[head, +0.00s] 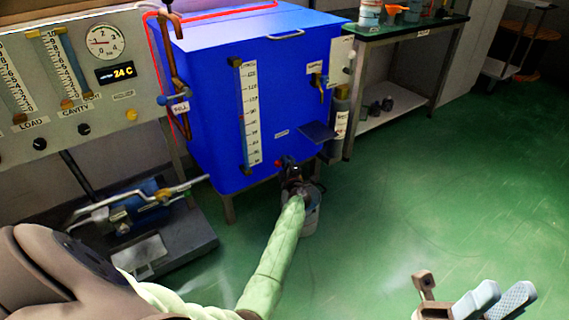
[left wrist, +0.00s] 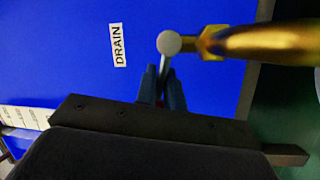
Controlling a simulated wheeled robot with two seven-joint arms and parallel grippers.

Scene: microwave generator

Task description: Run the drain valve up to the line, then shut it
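The blue tank (head: 210,110) has a vertical level gauge (head: 251,115) on its front; its level and any line mark are too small to read. The drain valve is low on the tank, mostly hidden behind my left gripper (head: 291,172) in the head view. In the left wrist view, the brass valve body (left wrist: 260,42) is beside the DRAIN label (left wrist: 117,45). The grey lever stem lies between the fingers of my left gripper (left wrist: 161,90), which look closed on it. My right gripper (head: 504,297) is at lower right, empty, its fingers slightly apart.
A pail (head: 312,218) stands under the drain. A FILL valve (head: 180,107) and gauge panel (head: 75,70) are at left. A pump-like device (head: 150,195) sits on the floor. A bench (head: 420,28) is at back right. Green floor at right is clear.

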